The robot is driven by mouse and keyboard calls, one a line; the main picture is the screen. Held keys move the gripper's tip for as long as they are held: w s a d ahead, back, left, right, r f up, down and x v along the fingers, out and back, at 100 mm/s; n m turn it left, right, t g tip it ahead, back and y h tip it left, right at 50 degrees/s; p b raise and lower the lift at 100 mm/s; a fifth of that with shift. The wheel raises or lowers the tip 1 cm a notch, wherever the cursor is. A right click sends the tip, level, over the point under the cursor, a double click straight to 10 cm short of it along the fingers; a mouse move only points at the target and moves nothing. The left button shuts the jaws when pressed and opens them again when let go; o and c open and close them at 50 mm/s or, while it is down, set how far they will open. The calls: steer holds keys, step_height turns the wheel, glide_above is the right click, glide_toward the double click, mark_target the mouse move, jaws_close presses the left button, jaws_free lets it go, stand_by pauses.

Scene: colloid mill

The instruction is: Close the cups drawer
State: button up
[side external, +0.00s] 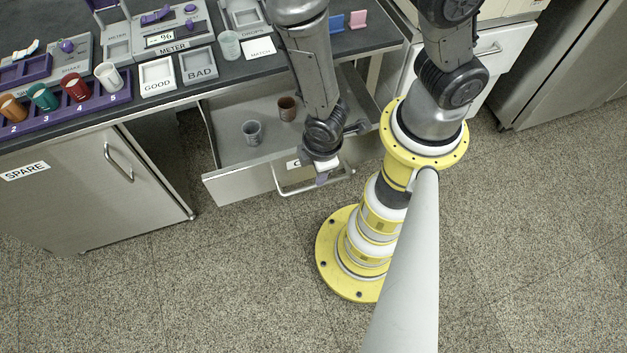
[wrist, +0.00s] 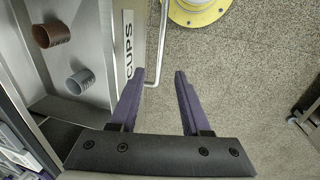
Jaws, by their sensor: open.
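The cups drawer (side external: 237,187) is pulled out from under the counter, with its inside showing. A grey cup (side external: 252,132) and a brown cup (side external: 287,108) are in it; the wrist view shows the grey cup (wrist: 80,81) and brown cup (wrist: 52,35) too. Its front carries a "CUPS" label (wrist: 128,50) and a bar handle (side external: 300,188). My gripper (wrist: 163,73) is open and empty, at the drawer front by the handle. In the wrist view the handle bar (wrist: 161,40) runs between the fingertips' lines; I cannot tell whether they touch it.
The counter above holds a purple rack (side external: 60,112) with several coloured cups, and "GOOD" (side external: 157,86) and "BAD" (side external: 199,73) trays. A closed "SPARE" cabinet (side external: 90,185) is left of the drawer. The floor (side external: 190,290) in front is clear, apart from my base.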

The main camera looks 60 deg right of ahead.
mark_target(313, 185)
steer(key=f, duration=0.3)
steer(key=w+d+f, duration=0.1)
steer(key=f, duration=0.6)
steer(key=shift+w+d+f, duration=0.1)
steer(key=shift+w+d, duration=0.05)
steer(key=shift+d, duration=0.05)
jaws_close()
stand_by(1.1)
